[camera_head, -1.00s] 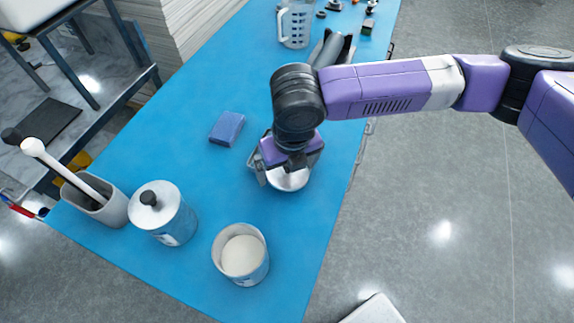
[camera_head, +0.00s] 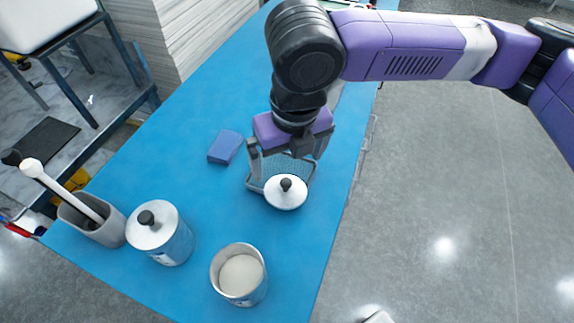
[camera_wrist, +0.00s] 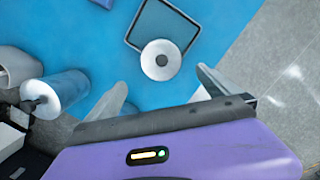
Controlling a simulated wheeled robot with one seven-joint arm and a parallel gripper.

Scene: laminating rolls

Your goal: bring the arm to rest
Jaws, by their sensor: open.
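My gripper (camera_head: 288,155) is open and empty above the blue table (camera_head: 190,210). Its two fingers also show in the wrist view (camera_wrist: 162,92), spread apart. A round silver lid with a black knob (camera_head: 286,192) lies below and in front of it, apart from the fingers. The lid also shows in the wrist view (camera_wrist: 161,60). It lies on the near edge of a shallow grey mesh tray (camera_head: 256,186). My gripper hides part of the tray in the head view.
An open canister with pale contents (camera_head: 239,277), a lidded canister (camera_head: 160,235) and a grey holder with a white-headed tool (camera_head: 92,220) stand at the table's near end. A blue block (camera_head: 225,147) lies left of the tray.

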